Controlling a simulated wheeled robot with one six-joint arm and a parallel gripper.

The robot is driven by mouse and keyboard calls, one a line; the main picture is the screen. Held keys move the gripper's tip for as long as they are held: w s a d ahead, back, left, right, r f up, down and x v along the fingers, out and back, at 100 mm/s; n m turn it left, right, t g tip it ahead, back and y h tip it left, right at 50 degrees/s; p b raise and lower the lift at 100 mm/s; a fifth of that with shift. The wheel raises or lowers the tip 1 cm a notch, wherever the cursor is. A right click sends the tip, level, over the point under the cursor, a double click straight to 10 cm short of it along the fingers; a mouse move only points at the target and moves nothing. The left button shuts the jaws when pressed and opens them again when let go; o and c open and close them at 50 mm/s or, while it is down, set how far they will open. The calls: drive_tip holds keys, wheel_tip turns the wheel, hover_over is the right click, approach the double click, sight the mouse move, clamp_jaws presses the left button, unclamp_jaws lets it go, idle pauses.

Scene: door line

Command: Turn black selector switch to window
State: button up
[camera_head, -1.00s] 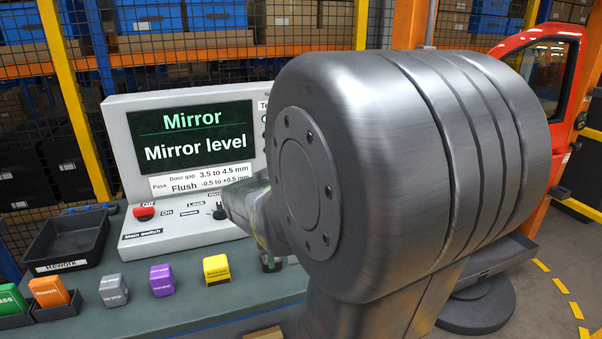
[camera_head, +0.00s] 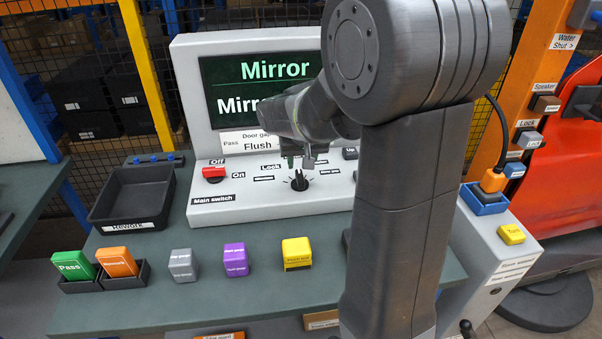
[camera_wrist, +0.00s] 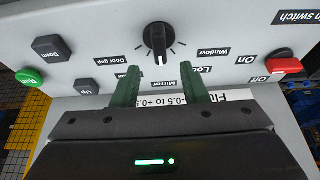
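The black selector switch (camera_head: 299,181) is a round knob on the sloped face of the console (camera_head: 240,208). In the wrist view, which is upside down, the knob (camera_wrist: 156,38) has a white pointer line aimed at the Mirror label (camera_wrist: 164,83). The Window label (camera_wrist: 210,51) lies to the right of the knob there, Lock (camera_wrist: 207,69) between them, and Door gap (camera_wrist: 113,60) on the left. My gripper (camera_wrist: 159,73) is open and empty, its two dark green fingers apart and short of the knob in the picture. In the head view my gripper (camera_head: 299,161) is just above the knob.
The screen (camera_head: 262,90) reads Mirror, partly hidden by my arm. The red main switch (camera_head: 214,172) is left of the knob. Up (camera_wrist: 88,87), Down (camera_wrist: 52,48) and green Run (camera_wrist: 29,77) buttons are near. Coloured blocks, including a yellow one (camera_head: 297,252), stand on the bench.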

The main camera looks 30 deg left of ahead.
sight(300, 175)
drive_tip(key=x, duration=0.7)
drive_tip(key=shift+w+a+f, duration=0.1)
drive_tip(key=shift+w+f, duration=0.05)
drive_tip(key=shift+f, duration=0.2)
clamp_jaws()
